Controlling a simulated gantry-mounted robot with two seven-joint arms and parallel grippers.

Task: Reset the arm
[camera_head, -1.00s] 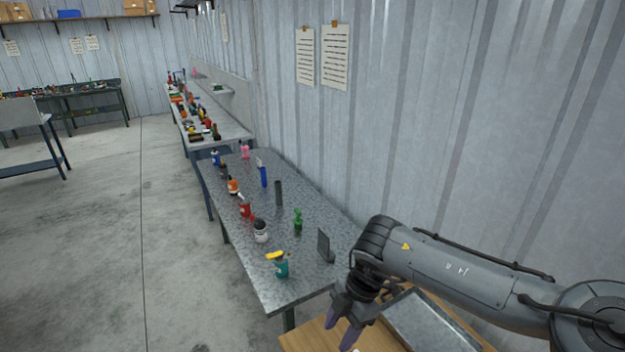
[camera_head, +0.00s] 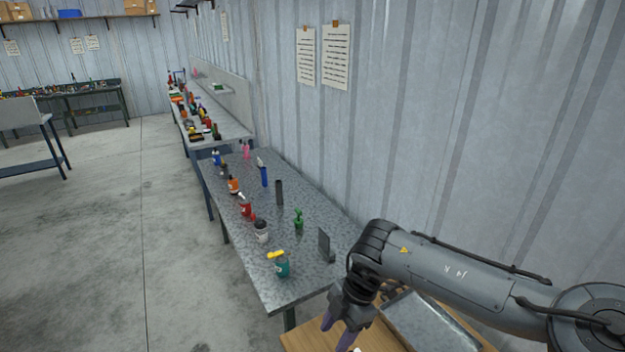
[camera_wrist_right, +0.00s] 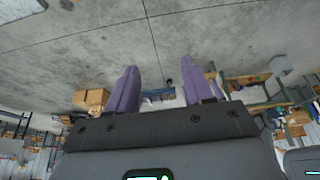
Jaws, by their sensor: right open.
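My right gripper (camera_head: 338,332) hangs at the bottom of the head view, over the near wooden table. Its purple fingers point down and stand apart, with nothing seen between them. In the right wrist view my right gripper (camera_wrist_right: 158,85) shows its two purple fingers spread, with only the far floor and room behind them. My left gripper is not in view.
The wooden table (camera_head: 306,338) holds a grey metal tray (camera_head: 432,322) beneath my right arm. Beyond it, a metal table (camera_head: 262,208) carries several bottles and a teal spray bottle (camera_head: 281,266). A corrugated wall runs along the right. The floor (camera_head: 100,240) at left is clear.

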